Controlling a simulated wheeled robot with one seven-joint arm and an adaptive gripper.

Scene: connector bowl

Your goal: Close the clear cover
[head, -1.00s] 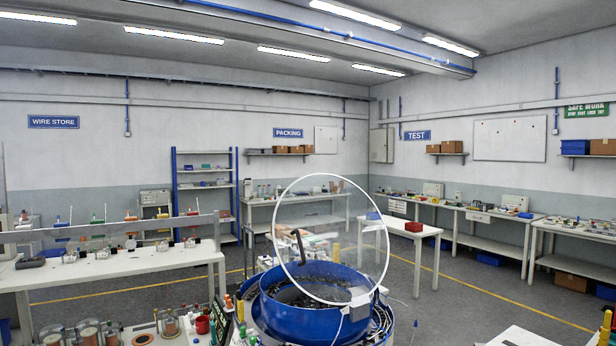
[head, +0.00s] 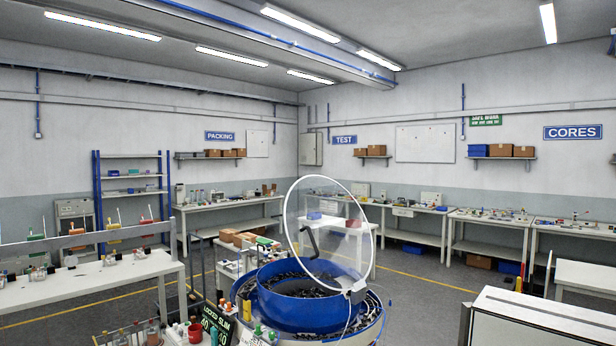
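The clear cover (head: 337,222) is a round transparent disc with a white rim and a dark bent handle (head: 308,240). It stands tilted up and open above the blue bowl (head: 290,310), joined near a pale block (head: 357,291) at the bowl's right side. Dark small parts lie inside the bowl and on the track around it. My gripper is not in view.
A workbench (head: 95,287) is at the left, and red and white containers stand near the bowl's left front. A light cabinet (head: 540,325) is at the lower right. Grey floor (head: 420,290) shows between the bowl and the back benches.

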